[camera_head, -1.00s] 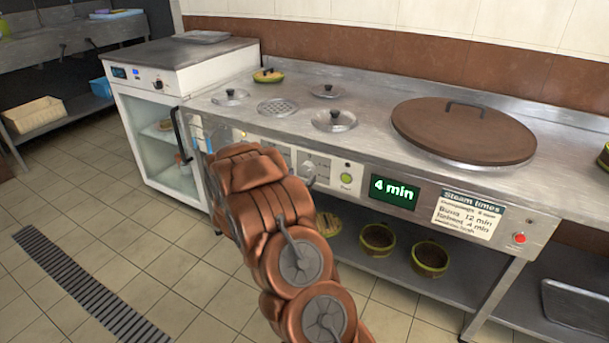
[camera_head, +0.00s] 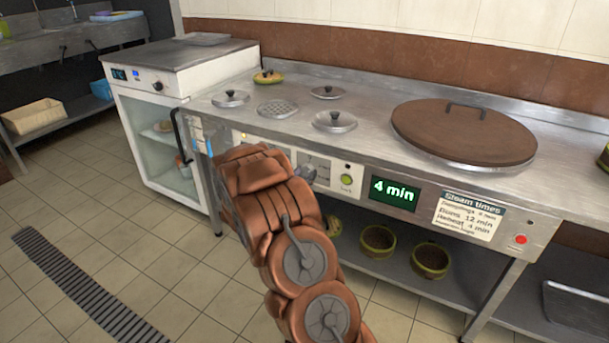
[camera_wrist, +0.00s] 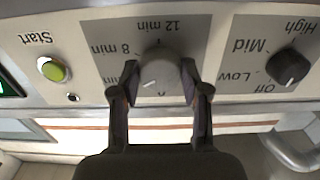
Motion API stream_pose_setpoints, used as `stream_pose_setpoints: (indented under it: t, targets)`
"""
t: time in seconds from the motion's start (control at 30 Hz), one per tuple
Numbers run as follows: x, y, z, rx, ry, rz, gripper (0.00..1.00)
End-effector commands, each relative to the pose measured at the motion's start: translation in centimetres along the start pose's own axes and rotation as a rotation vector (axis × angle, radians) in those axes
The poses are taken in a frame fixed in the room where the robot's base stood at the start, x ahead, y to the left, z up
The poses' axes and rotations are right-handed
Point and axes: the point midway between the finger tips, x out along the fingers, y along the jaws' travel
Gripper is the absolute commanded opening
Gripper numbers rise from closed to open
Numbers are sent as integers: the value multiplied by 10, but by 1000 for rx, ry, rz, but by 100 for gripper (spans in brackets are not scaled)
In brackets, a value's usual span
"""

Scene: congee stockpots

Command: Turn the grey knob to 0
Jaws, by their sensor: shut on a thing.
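The grey knob (camera_wrist: 160,70) sits on a dark grey dial plate in the middle of the wrist view, which shows the panel upside down. Labels for 12 min and 8 min are readable around it; another min label is partly hidden by a finger. A small pale mark on the knob points toward the lower left of the picture. My gripper (camera_wrist: 159,80) is shut on the grey knob, one finger on each side. In the head view my arm largely hides the gripper and knob. The green display (camera_head: 394,193) reads 4 min.
A black knob (camera_wrist: 288,67) marked Off, Low, Mid and High is beside the grey one. A green Start button (camera_wrist: 54,70) lies on its other side. A red button (camera_head: 520,239) is farther right. A curved handle (camera_wrist: 290,152) is near the wrist view's lower right.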

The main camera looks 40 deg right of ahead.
Motion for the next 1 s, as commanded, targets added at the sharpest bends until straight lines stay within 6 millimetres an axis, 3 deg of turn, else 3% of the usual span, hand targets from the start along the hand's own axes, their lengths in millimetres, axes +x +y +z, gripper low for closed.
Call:
stream_pose_setpoints:
  t: [0.23, 0.63, 1.0]
  targets:
    - [0, 0, 0, 0, 0, 0, 11]
    - [0, 0, -4, -69, 0, -1, 11]
    - [0, 1, -7, -324, -3, 0, 11]
